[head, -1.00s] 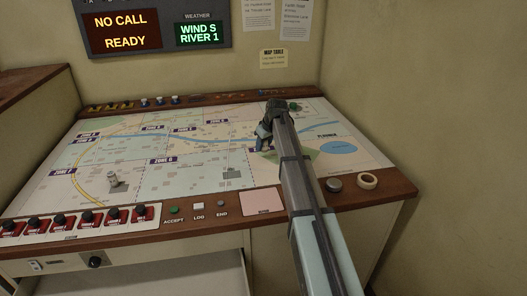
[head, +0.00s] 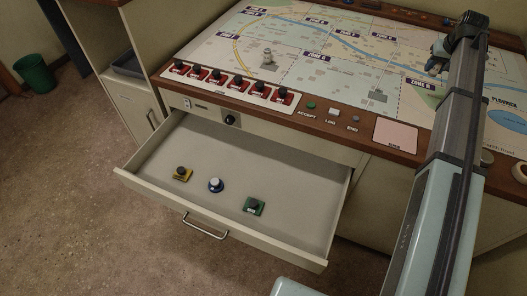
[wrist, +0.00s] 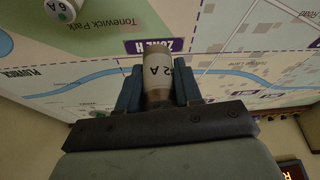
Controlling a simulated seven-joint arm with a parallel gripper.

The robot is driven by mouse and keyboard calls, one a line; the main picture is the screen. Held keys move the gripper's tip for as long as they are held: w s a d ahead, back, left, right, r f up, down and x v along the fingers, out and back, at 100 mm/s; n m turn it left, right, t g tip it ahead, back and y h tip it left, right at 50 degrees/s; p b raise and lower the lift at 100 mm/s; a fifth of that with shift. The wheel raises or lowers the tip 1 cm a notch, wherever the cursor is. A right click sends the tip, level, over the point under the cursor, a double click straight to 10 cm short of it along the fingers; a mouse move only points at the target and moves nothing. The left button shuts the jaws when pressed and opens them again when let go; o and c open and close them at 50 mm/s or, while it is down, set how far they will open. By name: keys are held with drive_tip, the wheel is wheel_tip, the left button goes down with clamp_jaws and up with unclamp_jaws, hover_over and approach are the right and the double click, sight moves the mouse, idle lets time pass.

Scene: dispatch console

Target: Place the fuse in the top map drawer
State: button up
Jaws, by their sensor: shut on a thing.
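My gripper (head: 437,66) is over the right part of the map, near a zone label. In the wrist view its two blue fingers (wrist: 158,88) are shut on a pale cylindrical fuse (wrist: 157,70) marked "2 A". The fuse sits between the fingers against the map behind it; I cannot tell whether it touches the map. In the head view the fuse is not clearly visible behind the gripper. The top map drawer (head: 290,174) is pulled out below the desk's front edge, with its inside open to view and a handle (head: 206,226) on its front.
In the drawer lie a yellow-based knob (head: 182,174), a blue-and-white knob (head: 215,185) and a green-based knob (head: 254,205). Red switches (head: 236,83) line the desk edge. A grey piece (head: 268,60) stands on the map. Another fuse marked "6 A" (wrist: 61,10) shows in the wrist view.

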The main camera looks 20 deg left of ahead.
drive_tip(key=s+a+r+m+h, duration=0.2)
drive_tip(key=s+m, duration=0.4)
drive_tip(key=s, duration=1.7)
drive_tip(key=s+a+f+n+y, duration=0.1)
drive_tip(key=a+n, duration=0.3)
drive_tip(key=a, duration=0.5)
drive_tip(key=s+a+f+n+y, duration=0.1)
drive_tip(key=s+a+f+n, duration=0.2)
drive_tip(key=a, duration=0.7)
drive_tip(key=s+a+f+n+g+y, duration=0.1)
drive_tip(key=s+a+f+n+y, duration=0.1)
drive_tip(key=a, duration=0.7)
drive_tip(key=shift+s+a+f+n, duration=0.15)
drive_tip(key=shift+s+f+n, duration=0.2)
drive_tip(key=shift+n, duration=0.35)
drive_tip(key=shift+s+a+f+n, duration=0.1)
drive_tip(key=shift+s+f+n, duration=0.2)
drive_tip(key=shift+n, duration=0.4)
drive_tip(key=s+a+f+n+g+y, duration=0.1)
drive_tip(key=s+a+f+n, duration=0.25)
drive_tip(key=s+a, duration=0.2)
drive_tip(key=n+g+h, duration=0.2)
drive_tip(key=n+g, duration=0.5)
drive_tip(key=n, duration=1.4)
hover_over(284, 208)
drive_tip(key=w, duration=0.2)
wheel_tip(284, 208, down, 18)
drive_tip(key=shift+s+d, duration=0.2)
drive_tip(key=shift+d, duration=0.05)
drive_tip(key=shift+f, duration=4.9)
